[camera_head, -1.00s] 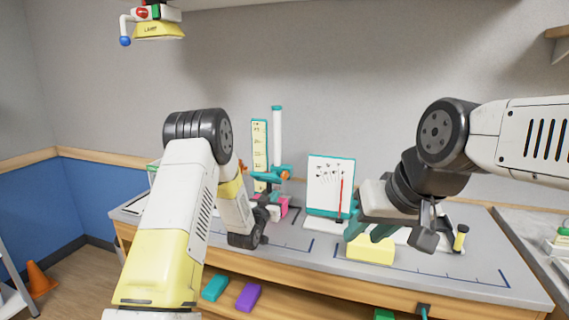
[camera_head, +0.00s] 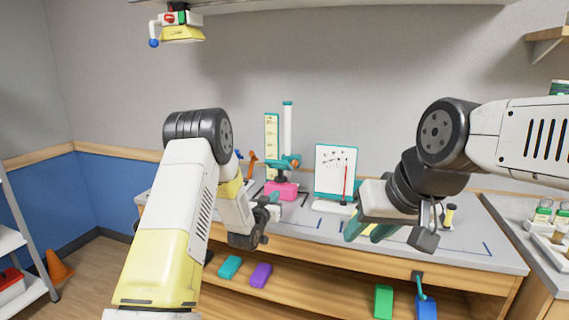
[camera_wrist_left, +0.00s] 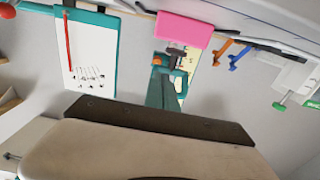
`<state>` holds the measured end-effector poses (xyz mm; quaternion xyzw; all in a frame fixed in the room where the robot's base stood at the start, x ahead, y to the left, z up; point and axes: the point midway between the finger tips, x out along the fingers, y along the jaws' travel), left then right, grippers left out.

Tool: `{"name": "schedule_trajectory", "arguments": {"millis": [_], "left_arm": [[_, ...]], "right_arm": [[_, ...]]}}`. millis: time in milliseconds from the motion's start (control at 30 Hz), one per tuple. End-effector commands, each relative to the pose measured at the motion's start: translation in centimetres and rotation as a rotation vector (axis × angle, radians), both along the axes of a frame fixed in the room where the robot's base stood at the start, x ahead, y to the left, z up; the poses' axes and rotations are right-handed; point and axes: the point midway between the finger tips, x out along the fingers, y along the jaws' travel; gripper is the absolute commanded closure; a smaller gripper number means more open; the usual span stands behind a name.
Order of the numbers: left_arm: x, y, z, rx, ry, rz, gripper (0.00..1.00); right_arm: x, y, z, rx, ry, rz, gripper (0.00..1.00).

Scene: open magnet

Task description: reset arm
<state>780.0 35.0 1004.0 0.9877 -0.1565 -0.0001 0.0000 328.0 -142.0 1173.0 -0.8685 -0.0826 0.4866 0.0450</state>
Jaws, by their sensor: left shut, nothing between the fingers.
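My left gripper (camera_head: 268,212) shows in the head view at the end of the left arm, in front of the workbench.
The workbench (camera_head: 470,252) carries a pink block (camera_head: 281,190), a teal stand with a tall white tube (camera_head: 288,130), and a whiteboard with a red pen (camera_head: 335,170). Coloured blocks lie on the shelf below. An orange cone (camera_head: 58,268) stands left, and a side table (camera_head: 545,250) right.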

Motion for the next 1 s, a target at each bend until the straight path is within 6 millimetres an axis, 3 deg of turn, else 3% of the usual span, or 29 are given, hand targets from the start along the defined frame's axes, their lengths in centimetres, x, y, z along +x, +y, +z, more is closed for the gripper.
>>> {"name": "schedule_trajectory", "arguments": {"millis": [400, 667, 867, 1000], "left_arm": [[-0.4, 1.5, 3.5, 0.022, 0.076, 0.032, 1.00], [-1.9, 3.4, 7.5, 0.040, 0.173, 0.066, 1.00], [-5.8, 5.7, 12.0, 0.055, 0.303, 0.104, 1.00], [-11.0, 7.6, 15.1, 0.061, 0.429, 0.130, 1.00]], "right_arm": [[0.0, 0.0, 0.0, 0.000, 0.000, 0.000, 0.64], [0.0, 0.0, 0.0, 0.000, 0.000, 0.000, 0.64], [0.0, 0.0, 0.0, 0.000, 0.000, 0.000, 0.64], [0.0, 0.0, 0.0, 0.000, 0.000, 0.000, 0.64]]}}
